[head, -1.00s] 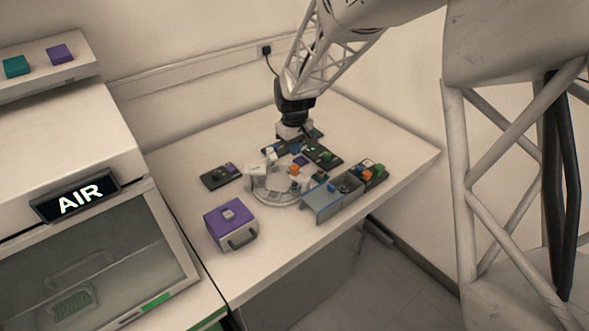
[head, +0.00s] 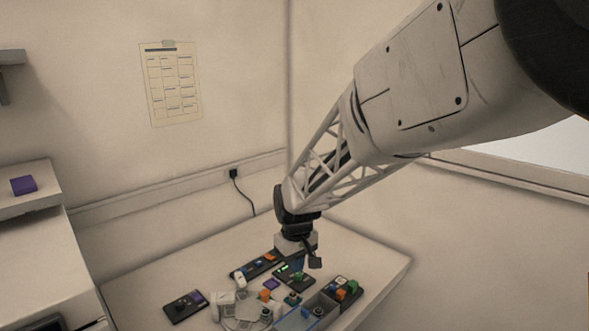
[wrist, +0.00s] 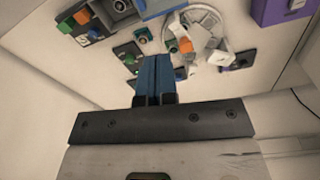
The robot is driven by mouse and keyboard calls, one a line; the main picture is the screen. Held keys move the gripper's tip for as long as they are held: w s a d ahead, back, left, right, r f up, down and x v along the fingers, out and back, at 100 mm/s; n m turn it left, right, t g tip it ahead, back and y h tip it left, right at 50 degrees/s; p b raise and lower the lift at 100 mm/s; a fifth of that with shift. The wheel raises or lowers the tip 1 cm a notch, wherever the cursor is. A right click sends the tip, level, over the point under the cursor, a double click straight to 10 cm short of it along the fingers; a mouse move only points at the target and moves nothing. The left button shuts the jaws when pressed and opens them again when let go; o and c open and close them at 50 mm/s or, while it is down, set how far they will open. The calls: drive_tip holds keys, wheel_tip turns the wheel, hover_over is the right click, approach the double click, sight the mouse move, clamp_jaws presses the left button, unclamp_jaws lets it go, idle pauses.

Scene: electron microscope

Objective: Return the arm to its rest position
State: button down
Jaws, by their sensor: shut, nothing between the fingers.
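My gripper (head: 298,265) hangs pointing down over the back part of the table in the head view, above the dark control pads. In the wrist view its two blue fingers (wrist: 154,72) are pressed together with nothing between them. The fingertips look apart from the things below, though the exact height is hard to judge. My arm reaches in from the upper right.
Below are a white round stage (head: 243,309), a blue-grey open box (head: 308,314), a dark pad with coloured blocks (head: 344,290) and another dark pad (head: 184,306). A purple box (wrist: 285,10) shows in the wrist view. The table's back right (head: 365,250) is bare.

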drive_tip(key=s+d+r+m+t, duration=0.1)
drive_tip(key=s+d+r+m, duration=0.1)
drive_tip(key=s+d+r, duration=0.35)
drive_tip(key=s+d+r+m, duration=0.1)
drive_tip(key=s+d+r, duration=0.1)
drive_tip(key=s+d, duration=0.55)
drive_tip(key=s+d+m, duration=0.2)
drive_tip(key=s, duration=0.7)
drive_tip(key=s+d+r+m+t, duration=0.1)
drive_tip(key=s+d+m, duration=0.1)
drive_tip(key=s, duration=0.7)
drive_tip(key=shift+d, duration=0.6)
drive_tip(key=shift+r, duration=0.1)
idle(0.4)
